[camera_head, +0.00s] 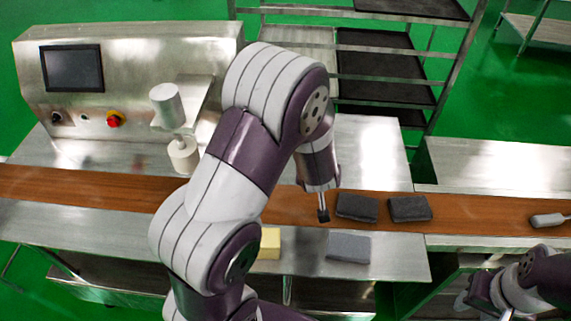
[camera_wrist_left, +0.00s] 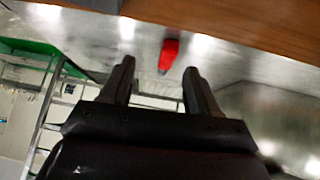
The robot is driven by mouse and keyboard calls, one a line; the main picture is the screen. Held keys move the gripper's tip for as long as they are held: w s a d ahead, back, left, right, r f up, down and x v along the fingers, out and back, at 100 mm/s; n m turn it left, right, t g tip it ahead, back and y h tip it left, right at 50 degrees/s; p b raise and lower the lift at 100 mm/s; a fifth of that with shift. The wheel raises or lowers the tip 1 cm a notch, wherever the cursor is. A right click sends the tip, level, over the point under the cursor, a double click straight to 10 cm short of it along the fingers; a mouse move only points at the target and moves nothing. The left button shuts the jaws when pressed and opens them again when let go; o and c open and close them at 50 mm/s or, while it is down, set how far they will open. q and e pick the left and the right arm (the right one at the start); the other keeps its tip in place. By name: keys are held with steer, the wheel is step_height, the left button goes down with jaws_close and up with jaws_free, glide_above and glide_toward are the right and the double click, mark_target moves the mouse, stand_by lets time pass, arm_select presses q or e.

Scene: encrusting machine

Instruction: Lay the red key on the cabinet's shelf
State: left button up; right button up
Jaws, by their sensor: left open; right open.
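The red key (camera_wrist_left: 168,55) lies on a bare steel surface beside a brown belt in the left wrist view. My left gripper (camera_wrist_left: 159,68) is open there, with its two dark fingers to either side of the key in the picture; the key is not held. I cannot make out the key in the head view. In the head view, the left arm reaches over the belt and its dark gripper end (camera_head: 323,214) shows near the dark pads. My right gripper (camera_head: 480,292) is at the lower right, open and partly cut off. I cannot pick out the cabinet's shelf for certain.
The brown belt (camera_head: 95,190) crosses the steel machine. Two dark pads (camera_head: 357,206) and a grey-white tool (camera_head: 547,220) lie on it. A grey block (camera_head: 348,246) and a yellow block (camera_head: 268,244) lie on the front ledge. A rack (camera_head: 385,40) stands behind.

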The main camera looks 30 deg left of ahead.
arm_select(q)
steer(key=shift+t+y, duration=0.4)
steer(key=shift+y, duration=0.3)
steer(key=w+a+f, duration=0.1)
steer(key=w, duration=0.1)
steer(key=w+a+f+b, duration=0.1)
steer(key=w+a, duration=0.1)
steer(key=w+a+f, duration=0.1)
steer(key=w, duration=0.1)
steer(key=shift+a, duration=0.15)
steer(key=shift+w+a+f, duration=0.15)
steer(key=shift+a+f, duration=0.05)
steer(key=shift+f, duration=0.05)
steer(key=x, duration=0.4)
steer(key=shift+w+d+f+b, duration=0.1)
steer(key=shift+d+b, duration=0.05)
steer(key=shift+b, duration=0.25)
steer(key=shift+w+f, duration=0.25)
steer(key=shift+w, duration=0.05)
steer(key=shift+r, duration=0.1)
steer(key=shift+s, duration=0.1)
steer(key=c, duration=0.3)
jaws_close()
